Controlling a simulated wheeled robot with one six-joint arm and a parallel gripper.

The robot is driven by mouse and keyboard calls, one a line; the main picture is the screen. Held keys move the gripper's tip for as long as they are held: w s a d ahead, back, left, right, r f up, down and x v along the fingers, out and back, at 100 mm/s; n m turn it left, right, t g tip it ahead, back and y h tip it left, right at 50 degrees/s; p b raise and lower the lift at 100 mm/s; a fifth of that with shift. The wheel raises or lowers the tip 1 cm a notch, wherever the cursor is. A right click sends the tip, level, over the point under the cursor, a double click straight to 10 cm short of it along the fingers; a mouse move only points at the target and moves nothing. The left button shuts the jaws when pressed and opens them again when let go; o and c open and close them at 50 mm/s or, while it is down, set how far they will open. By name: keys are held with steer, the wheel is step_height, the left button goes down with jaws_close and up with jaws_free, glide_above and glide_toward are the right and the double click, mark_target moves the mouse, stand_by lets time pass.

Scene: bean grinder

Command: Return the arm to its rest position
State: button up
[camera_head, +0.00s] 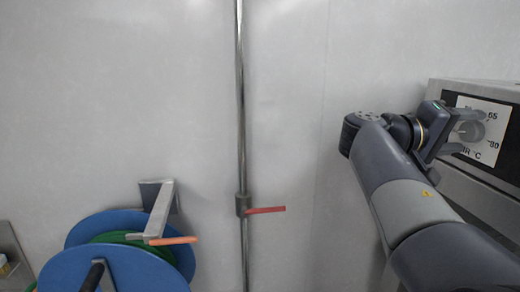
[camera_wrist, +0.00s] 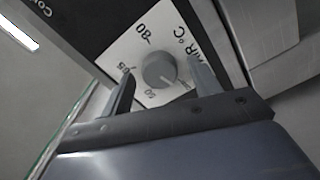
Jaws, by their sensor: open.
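My gripper (camera_wrist: 160,88) is open in the wrist view, with its two fingers spread on either side of a round grey dial (camera_wrist: 159,70). I cannot tell whether the fingers touch the dial's panel. In the head view my gripper (camera_head: 462,135) is at the right, in front of the same dial (camera_head: 471,131). Nothing is held between the fingers. My arm reaches up from the lower right corner of the head view, bent at the wrist towards the panel.
The dial sits on a white temperature plate (camera_head: 490,113) on a grey machine (camera_head: 478,86) at the right. A vertical metal pipe (camera_head: 241,100) with a red lever (camera_head: 265,210) runs along the pale wall. A blue reel (camera_head: 120,270) is at lower left. The space between pipe and arm looks clear.

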steer(key=shift+m, duration=0.8)
